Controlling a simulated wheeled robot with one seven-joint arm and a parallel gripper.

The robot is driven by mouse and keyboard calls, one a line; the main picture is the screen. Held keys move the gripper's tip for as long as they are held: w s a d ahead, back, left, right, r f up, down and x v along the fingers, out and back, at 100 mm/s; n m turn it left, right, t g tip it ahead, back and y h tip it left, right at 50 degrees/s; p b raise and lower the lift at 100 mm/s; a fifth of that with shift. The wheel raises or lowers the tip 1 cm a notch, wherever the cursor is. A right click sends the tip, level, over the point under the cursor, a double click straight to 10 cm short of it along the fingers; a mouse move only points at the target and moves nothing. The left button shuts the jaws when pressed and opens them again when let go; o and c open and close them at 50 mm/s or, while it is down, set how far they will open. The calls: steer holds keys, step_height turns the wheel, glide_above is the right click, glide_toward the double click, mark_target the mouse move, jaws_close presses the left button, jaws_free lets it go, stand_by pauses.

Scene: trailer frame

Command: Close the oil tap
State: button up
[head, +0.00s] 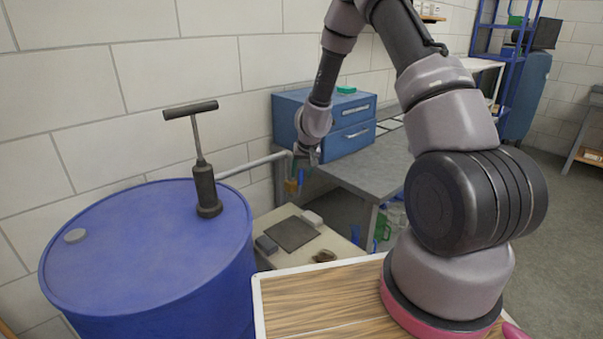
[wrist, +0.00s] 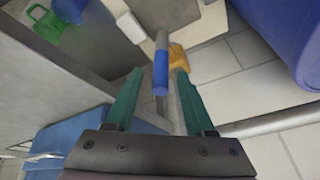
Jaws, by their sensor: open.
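The oil tap (head: 291,186) is brass-yellow and sits at the end of a grey pipe (head: 252,163) beside the blue barrel (head: 140,255). In the wrist view its yellow body (wrist: 179,54) lies just right of its lever, a grey strip with a blue handle (wrist: 160,68). My gripper (head: 305,160) is at the tap in the head view, partly hidden by its own wrist. In the wrist view my gripper (wrist: 160,74) is open, its green fingers on either side of the blue handle with visible gaps. I cannot tell how far the handle is in depth.
A hand pump (head: 205,185) stands on the barrel. A grey workbench (head: 375,160) with a blue drawer cabinet (head: 345,120) is behind my arm. A low pale table (head: 330,245) with small items is below the tap. Open floor (head: 560,230) lies to the right.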

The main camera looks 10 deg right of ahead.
steer(key=shift+f, duration=0.1)
jaws_close()
stand_by(1.4)
